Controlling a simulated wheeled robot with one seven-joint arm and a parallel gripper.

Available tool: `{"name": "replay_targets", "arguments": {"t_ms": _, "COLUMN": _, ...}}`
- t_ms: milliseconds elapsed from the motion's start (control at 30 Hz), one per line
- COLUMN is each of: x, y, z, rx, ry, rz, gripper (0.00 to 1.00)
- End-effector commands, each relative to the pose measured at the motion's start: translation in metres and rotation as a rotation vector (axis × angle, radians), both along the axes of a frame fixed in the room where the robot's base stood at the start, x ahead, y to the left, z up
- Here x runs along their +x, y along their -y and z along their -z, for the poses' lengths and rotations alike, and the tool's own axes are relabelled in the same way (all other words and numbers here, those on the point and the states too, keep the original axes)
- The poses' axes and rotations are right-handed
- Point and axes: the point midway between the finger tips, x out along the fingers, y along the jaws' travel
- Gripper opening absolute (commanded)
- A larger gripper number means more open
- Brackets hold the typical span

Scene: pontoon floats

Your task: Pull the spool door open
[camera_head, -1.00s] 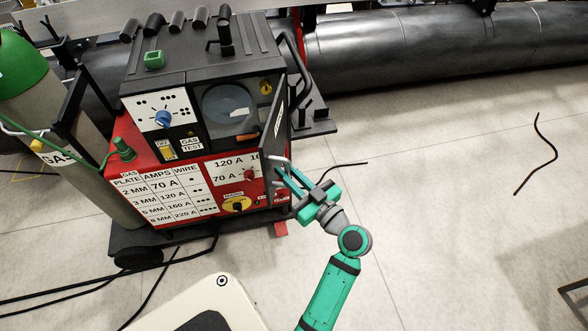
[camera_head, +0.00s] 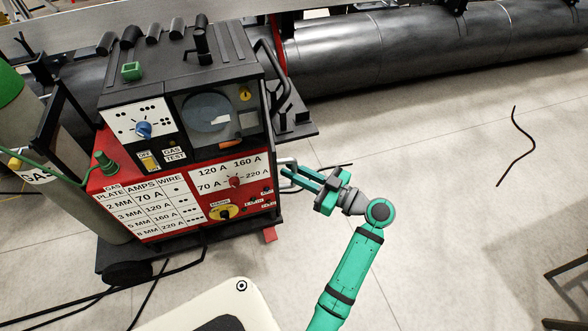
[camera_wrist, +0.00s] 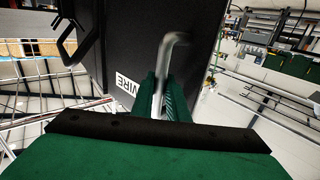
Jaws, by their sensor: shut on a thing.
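The spool door (camera_wrist: 135,40) is a black panel with a WIRE label, filling the upper middle of the wrist view. The fingers partly hide the handle. The round grey spool (camera_head: 208,110) is visible inside.
A gas cylinder (camera_head: 10,85) stands left of the machine, with black cables (camera_head: 60,298) on the floor below. A large dark pipe (camera_head: 400,45) runs along the back. The floor right of my arm is mostly clear.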

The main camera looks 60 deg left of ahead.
Motion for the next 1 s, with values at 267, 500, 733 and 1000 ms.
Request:
{"name": "replay_targets", "arguments": {"t_ms": 267, "x": -0.001, "y": -0.001, "z": 0.001, "rx": -0.003, "ry": -0.002, "rz": 0.000, "gripper": 0.33}}
{"name": "replay_targets", "arguments": {"t_ms": 500, "x": 0.002, "y": 0.001, "z": 0.001, "rx": -0.002, "ry": -0.001, "rz": 0.005, "gripper": 0.33}}
{"name": "replay_targets", "arguments": {"t_ms": 733, "x": 0.007, "y": 0.009, "z": 0.000, "rx": 0.000, "ry": -0.001, "rz": 0.011, "gripper": 0.33}}
{"name": "replay_targets", "arguments": {"t_ms": 1000, "x": 0.027, "y": 0.047, "z": 0.000, "rx": -0.001, "ry": 0.000, "rz": 0.005, "gripper": 0.33}}
